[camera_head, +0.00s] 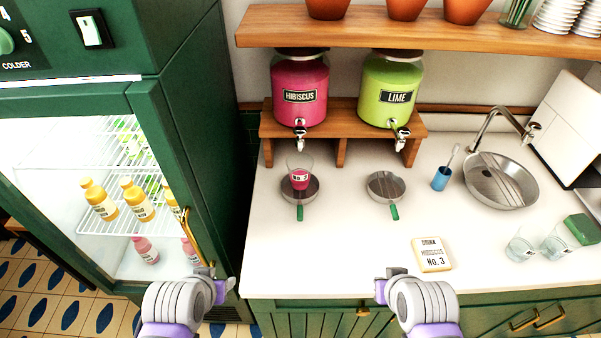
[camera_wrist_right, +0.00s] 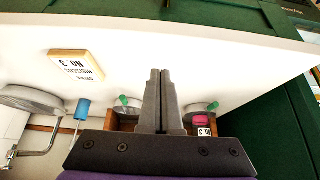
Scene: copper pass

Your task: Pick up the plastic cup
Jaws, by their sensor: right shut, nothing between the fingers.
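A clear cup (camera_head: 299,172) with a pink lower part and label stands on the left round drip tray (camera_head: 314,190), below the hibiscus dispenser's tap. Its pink part (camera_wrist_right: 202,122) also shows in the right wrist view. Two empty clear cups (camera_head: 521,245) (camera_head: 557,243) stand at the counter's right front; I cannot tell which cup is plastic. My right gripper (camera_head: 382,288) is at the counter's front edge, apart from every cup. In the right wrist view its fingers (camera_wrist_right: 160,72) are shut and empty. My left gripper (camera_head: 219,286) is by the fridge; its fingers are unclear.
Hibiscus (camera_head: 299,86) and lime (camera_head: 391,90) dispensers stand on a wooden stand (camera_head: 341,117). An order card (camera_head: 431,255), blue holder (camera_head: 440,179) and sink (camera_head: 502,181) lie rightward. The green fridge (camera_head: 178,110) borders the left. The counter's left front is clear.

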